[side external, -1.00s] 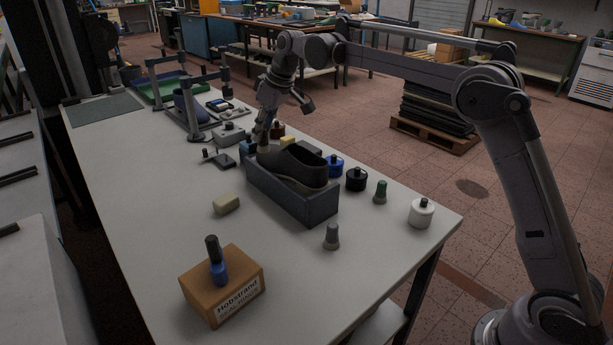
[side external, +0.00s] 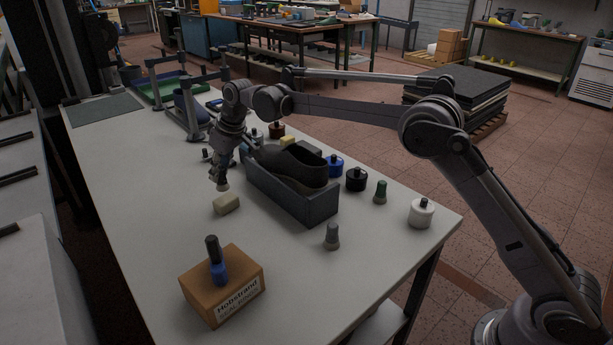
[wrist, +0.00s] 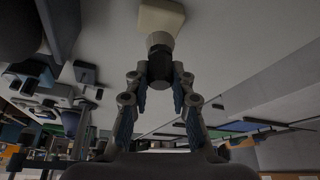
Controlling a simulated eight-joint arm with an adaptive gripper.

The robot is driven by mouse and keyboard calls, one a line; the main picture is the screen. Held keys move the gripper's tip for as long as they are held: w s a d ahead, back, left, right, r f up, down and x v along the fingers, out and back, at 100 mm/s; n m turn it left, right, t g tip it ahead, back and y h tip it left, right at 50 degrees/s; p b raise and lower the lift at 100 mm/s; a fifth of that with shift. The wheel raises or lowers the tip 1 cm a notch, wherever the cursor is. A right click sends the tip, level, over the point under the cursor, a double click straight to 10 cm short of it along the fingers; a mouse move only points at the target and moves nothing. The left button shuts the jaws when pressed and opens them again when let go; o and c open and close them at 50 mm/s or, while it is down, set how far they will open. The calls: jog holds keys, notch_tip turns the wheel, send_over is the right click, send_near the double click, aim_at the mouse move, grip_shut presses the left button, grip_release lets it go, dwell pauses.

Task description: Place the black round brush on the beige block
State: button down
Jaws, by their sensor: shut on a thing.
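The beige block (side external: 227,204) lies on the white table, left of the dark grey shoe box. It also shows at the top of the wrist view (wrist: 162,15). My gripper (side external: 218,172) is shut on the black round brush (wrist: 160,66), whose pale bristle end (side external: 223,186) points down. In the side view the bristle end is just above the block's upper edge. In the wrist view the brush sits between the fingers, with its tip close to the block. I cannot tell whether brush and block touch.
A dark grey box (side external: 312,207) holding a dark shoe stands close on the right. A cardboard box (side external: 240,294) with a blue brush stands nearer the front. A grey brush (side external: 332,236) and several jars stand to the right. The left table area is clear.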

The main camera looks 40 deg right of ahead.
aim_at(222, 179)
jog(key=shift+f, duration=1.55)
jog(key=shift+f, duration=0.15)
jog(key=c, duration=1.2)
grip_release()
jog(key=shift+o, duration=0.2)
